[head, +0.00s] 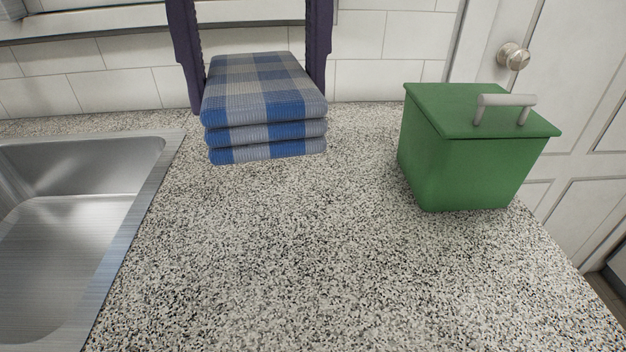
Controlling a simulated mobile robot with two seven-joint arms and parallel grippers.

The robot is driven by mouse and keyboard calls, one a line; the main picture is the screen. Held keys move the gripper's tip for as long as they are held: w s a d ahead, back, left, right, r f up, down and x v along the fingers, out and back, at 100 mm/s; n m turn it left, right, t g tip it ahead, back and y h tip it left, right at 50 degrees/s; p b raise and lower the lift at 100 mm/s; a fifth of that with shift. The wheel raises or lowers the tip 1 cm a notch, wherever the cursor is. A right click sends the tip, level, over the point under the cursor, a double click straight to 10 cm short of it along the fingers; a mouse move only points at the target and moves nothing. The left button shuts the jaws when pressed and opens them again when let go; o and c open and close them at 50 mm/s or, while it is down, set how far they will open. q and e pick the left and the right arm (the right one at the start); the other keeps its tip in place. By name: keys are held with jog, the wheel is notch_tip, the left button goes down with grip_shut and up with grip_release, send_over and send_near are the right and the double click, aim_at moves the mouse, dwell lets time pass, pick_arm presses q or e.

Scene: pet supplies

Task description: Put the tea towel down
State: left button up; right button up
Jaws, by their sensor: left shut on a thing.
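The tea towel (265,108) is a folded stack of blue and grey checked cloth in the head view, upper left of centre, over the back of the speckled counter (290,260). My left gripper (258,92) comes down from the top with one dark finger on each side of the towel and is shut on it. The towel is level. I cannot tell whether its underside touches the counter or hangs just above it. My right gripper is out of view.
A steel sink (80,230) lies to the left of the towel. A green lidded box (465,165) with a grey handle stands at the right. The counter between and in front is clear. A white tiled wall (120,60) is close behind.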

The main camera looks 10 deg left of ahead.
pick_arm(q)
jog(key=shift+s+a+f+m+t+b, duration=0.3)
jog(key=shift+m+b, duration=0.25)
jog(key=shift+m, duration=0.35)
jog(key=shift+s+r, duration=0.15)
jog(key=shift+r, duration=0.1)
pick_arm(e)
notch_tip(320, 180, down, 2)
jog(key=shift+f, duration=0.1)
pick_arm(q)
jog(key=b, duration=0.2)
send_over(273, 278)
notch_tip(273, 278, down, 16)
jog(key=shift+f, duration=1.85)
jog(key=o, duration=1.1)
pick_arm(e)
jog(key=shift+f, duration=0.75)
